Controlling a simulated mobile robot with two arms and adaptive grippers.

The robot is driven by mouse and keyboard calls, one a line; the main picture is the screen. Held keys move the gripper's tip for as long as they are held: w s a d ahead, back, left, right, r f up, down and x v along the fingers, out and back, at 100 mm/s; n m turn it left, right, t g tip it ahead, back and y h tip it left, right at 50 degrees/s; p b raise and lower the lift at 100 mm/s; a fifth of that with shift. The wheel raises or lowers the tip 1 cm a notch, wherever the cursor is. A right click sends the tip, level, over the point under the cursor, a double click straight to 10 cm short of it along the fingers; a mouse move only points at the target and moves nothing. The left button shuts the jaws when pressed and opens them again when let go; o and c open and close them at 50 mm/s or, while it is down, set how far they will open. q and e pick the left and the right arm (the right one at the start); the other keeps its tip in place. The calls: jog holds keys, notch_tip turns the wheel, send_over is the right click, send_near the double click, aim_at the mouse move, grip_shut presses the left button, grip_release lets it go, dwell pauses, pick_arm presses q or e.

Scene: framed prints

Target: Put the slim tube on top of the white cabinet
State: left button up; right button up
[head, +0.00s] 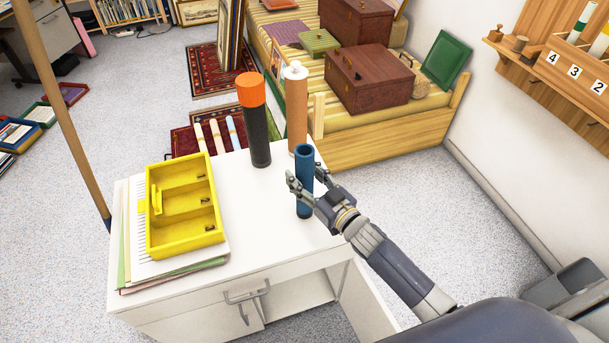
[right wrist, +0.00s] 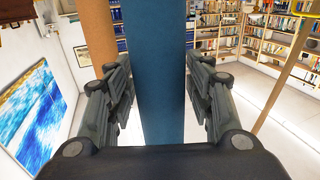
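The white cabinet (head: 265,235) stands in front of me. A slim dark blue tube (head: 304,158) is upright over the right part of its top. Its lower end shows against the white top; I cannot tell whether it touches. My right gripper (head: 305,178) has one finger on each side of the blue tube, closed against it partway up. My left gripper is not in view.
A black tube with an orange cap (head: 256,125) and a brown tube with a white cap (head: 296,110) stand close behind the blue one. A yellow tray (head: 157,242) lies on papers at left. A wooden daybed (head: 390,145) with cases is beyond.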

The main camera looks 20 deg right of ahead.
dwell(0.3)
jog(key=shift+r, duration=0.2)
jog(key=v, duration=1.2)
jog(key=shift+b, duration=0.35)
